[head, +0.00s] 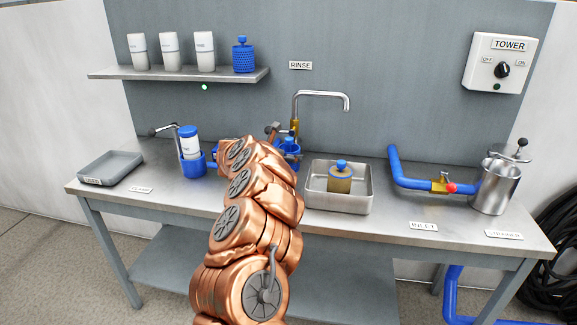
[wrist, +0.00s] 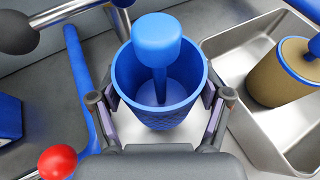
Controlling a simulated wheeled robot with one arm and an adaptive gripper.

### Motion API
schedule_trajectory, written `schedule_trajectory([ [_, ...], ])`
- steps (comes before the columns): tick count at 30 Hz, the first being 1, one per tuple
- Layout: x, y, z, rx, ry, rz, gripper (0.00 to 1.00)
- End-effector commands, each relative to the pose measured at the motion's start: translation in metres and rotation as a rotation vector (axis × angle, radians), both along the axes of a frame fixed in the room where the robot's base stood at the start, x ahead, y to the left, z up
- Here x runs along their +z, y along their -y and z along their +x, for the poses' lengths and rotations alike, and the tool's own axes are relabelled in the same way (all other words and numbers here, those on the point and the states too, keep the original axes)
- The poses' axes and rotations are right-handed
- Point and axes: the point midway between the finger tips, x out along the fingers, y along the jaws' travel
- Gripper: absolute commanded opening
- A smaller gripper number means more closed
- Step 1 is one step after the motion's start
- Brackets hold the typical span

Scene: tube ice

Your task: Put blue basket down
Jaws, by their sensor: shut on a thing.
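The blue basket (wrist: 162,119) is an open round cup with a textured wall and a blue knob on a stem rising from its middle. In the wrist view my gripper (wrist: 160,97) is shut on it, one finger on each side of the wall. The basket looks upright. Whether its underside touches anything is hidden. In the head view my arm covers most of the gripper, and only some blue parts show past it, which I cannot tell apart.
A steel basin (head: 326,203) holding a tan cylinder with a blue cap (head: 340,179) stands right of my arm. Another blue basket (head: 244,56) is on the shelf (head: 180,74). Bare bench lies in front.

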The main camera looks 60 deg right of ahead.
Motion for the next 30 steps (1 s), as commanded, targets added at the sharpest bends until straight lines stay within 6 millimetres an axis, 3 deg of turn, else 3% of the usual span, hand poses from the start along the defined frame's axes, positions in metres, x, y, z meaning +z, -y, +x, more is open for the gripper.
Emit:
schedule_trajectory([
  [12,-0.041,0.0,0.0,0.001,-0.003,0.001,0.4],
  [26,-0.046,0.0,0.0,0.001,0.0,0.0,0.4],
  [27,-0.044,0.0,0.0,0.0,-0.001,0.0,0.81],
  [30,-0.044,0.0,0.0,0.0,-0.001,0.0,0.91],
])
